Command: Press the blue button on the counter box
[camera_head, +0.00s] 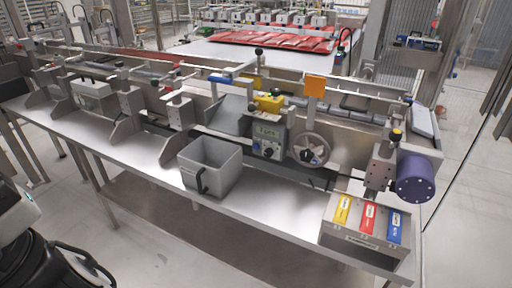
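The counter box (355,245) is a grey metal box at the front right end of the long steel counter. Its sloped top carries three coloured pieces side by side: yellow (343,209), red (368,217) and the blue button (395,226) at the right. The blue button looks like a flat rectangle with a small pale label. Nothing covers it. At the lower left edge there is a white and black part of my own body. My gripper is not in view, so its state does not show.
A grey open bin (211,166) stands on the counter (143,150) left of the box. A purple cylinder (418,178) and a steel post stand close behind the box. A handwheel (310,150) is farther left. The floor before the counter is clear.

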